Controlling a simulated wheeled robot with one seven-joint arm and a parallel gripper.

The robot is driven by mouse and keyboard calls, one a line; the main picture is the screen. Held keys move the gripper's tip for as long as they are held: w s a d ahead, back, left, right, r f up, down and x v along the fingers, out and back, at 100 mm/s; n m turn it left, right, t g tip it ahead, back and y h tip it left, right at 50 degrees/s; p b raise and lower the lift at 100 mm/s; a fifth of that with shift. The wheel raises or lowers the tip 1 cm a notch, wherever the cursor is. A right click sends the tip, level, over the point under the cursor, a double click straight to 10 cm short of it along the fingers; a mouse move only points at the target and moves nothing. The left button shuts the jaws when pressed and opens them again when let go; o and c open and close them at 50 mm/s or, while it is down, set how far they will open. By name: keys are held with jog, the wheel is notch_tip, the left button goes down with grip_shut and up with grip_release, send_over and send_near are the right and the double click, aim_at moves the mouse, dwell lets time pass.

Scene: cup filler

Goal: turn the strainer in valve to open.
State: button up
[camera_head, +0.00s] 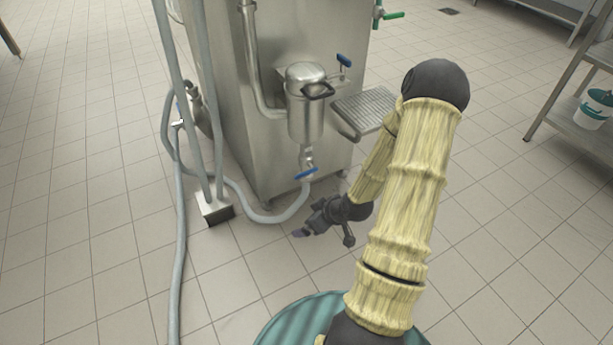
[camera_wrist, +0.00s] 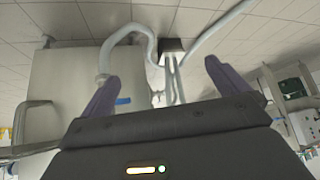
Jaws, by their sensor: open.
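The metal strainer pot (camera_head: 305,112) with a dark lid handle is fixed to the front of the steel machine. Below it, a valve with a blue lever (camera_head: 306,174) joins a grey hose. Another blue-handled valve (camera_head: 344,61) sits higher, at the right of the strainer; no label shows which is which. My gripper (camera_head: 302,232) is open and empty, below and in front of the lower valve, apart from it. In the wrist view, a blue lever (camera_wrist: 123,101) shows just right of the left finger of my gripper (camera_wrist: 166,86), partly hidden behind the gripper body.
The steel machine (camera_head: 270,165) stands behind the valves, with a drip shelf (camera_head: 364,108) at the right. A shelf with a white bucket (camera_head: 594,108) is far right. Tiled floor is clear between.

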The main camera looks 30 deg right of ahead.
aim_at(307, 173)
jog(key=w+d+f+m+t+h+b, duration=0.1)
jog(key=d+m+t+b, duration=0.3)
jog(key=d+t, duration=0.4)
jog(key=f+t+h, duration=0.1)
jog(key=t, duration=0.2)
jog(key=shift+h, duration=0.3)
jog(key=shift+w, duration=0.1)
jog(key=w+b, duration=0.2)
jog(key=w, duration=0.3)
jog(key=w+b, duration=0.2)
jog(key=w, duration=0.3)
jog(key=w+b, duration=0.2)
jog(key=w, duration=0.4)
jog(key=shift+w+a+f, duration=0.1)
jog(key=shift+a+f, duration=0.05)
jog(key=shift+a, duration=0.1)
jog(key=shift+w, duration=0.6)
